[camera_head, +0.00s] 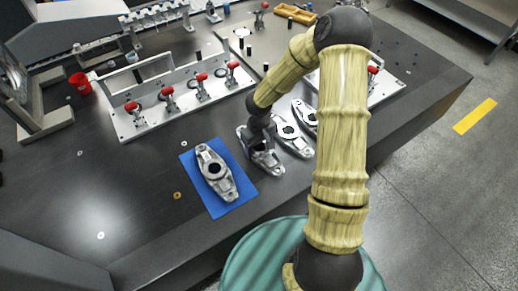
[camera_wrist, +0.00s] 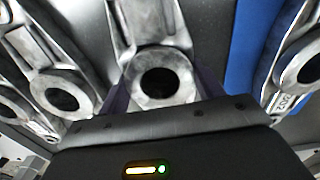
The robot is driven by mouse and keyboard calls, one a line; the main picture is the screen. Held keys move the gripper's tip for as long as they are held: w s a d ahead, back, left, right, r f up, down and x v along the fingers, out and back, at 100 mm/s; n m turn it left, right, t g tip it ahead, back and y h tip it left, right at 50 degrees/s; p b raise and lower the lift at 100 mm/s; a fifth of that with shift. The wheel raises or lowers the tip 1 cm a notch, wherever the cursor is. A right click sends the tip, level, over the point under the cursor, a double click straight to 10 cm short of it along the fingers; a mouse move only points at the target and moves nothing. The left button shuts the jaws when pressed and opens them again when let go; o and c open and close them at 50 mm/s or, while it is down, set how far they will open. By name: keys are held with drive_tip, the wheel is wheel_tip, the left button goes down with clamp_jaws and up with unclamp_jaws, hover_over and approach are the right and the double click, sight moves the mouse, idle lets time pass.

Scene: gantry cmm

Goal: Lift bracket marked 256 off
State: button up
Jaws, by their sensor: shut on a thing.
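My gripper (camera_wrist: 162,92) is shut on a grey metal bracket (camera_wrist: 160,55), with its fingers on either side of the bracket's round boss. In the head view this bracket (camera_head: 266,160) is beside the blue mat, partly hidden by my gripper (camera_head: 257,143). I cannot read a number on it, and I cannot tell whether it is clear of the table. A similar bracket (camera_head: 215,173) lies on the blue mat; it also shows at the right of the wrist view (camera_wrist: 298,66), with a small marking too blurred to read surely. More brackets (camera_head: 291,139) lie just right of the held one.
The blue mat (camera_head: 236,205) lies left of my gripper on the dark table. A white fixture plate (camera_head: 185,115) with red-handled clamps stands behind. The front left tabletop (camera_head: 130,200) is mostly clear.

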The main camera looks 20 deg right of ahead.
wheel_tip(320, 180, up, 10)
drive_tip(key=p, duration=0.1)
drive_tip(key=shift+p, duration=0.4)
idle(0.5)
